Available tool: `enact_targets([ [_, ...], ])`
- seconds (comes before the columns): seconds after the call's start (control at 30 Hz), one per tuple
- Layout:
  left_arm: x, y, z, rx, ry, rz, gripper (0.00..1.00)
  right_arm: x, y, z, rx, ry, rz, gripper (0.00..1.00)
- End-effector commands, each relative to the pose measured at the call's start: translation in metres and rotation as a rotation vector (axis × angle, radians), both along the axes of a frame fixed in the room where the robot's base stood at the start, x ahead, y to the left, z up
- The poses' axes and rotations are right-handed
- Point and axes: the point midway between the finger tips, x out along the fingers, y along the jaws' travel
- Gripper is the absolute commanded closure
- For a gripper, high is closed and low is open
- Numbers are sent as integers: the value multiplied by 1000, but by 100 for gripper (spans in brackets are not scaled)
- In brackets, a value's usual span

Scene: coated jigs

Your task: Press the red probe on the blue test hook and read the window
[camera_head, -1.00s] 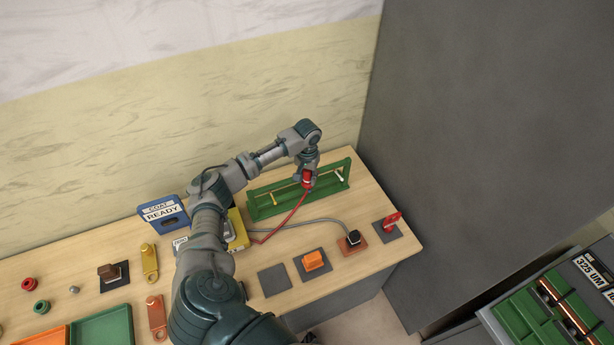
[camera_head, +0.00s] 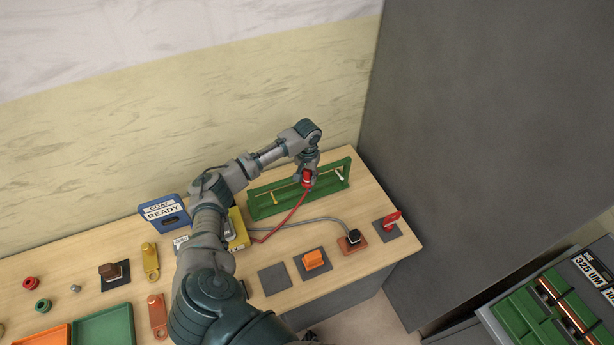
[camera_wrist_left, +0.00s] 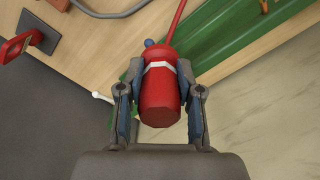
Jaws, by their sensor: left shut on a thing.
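The red probe (camera_head: 307,179) is in my left gripper (camera_head: 307,172), above the green rack (camera_head: 265,205) at the back of the bench. In the left wrist view my left gripper (camera_wrist_left: 160,100) is shut on the red probe (camera_wrist_left: 158,95), which has a white band and a red cable. A small blue tip (camera_wrist_left: 149,43) shows just beyond the probe; it may be the blue test hook. I cannot tell whether they touch. The blue sign (camera_head: 163,212) reads "COAT READY". A yellow unit (camera_head: 238,230) is partly hidden behind my arm, and its window cannot be read.
On the bench's right stand an orange block (camera_head: 313,260), a black-topped block (camera_head: 352,238) and a red piece (camera_head: 391,220) on pads. A grey cable (camera_head: 315,219) crosses the bench. A tall grey panel (camera_head: 470,130) stands to the right. A green tray (camera_head: 105,328) lies front left.

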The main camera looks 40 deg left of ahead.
Motion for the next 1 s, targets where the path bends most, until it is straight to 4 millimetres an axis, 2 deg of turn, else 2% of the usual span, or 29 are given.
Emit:
enact_targets([
  [1.0, 0, 0, -12, 0, 2, -1, 100, 0, 2, 0, 2, -1, -1, 60],
])
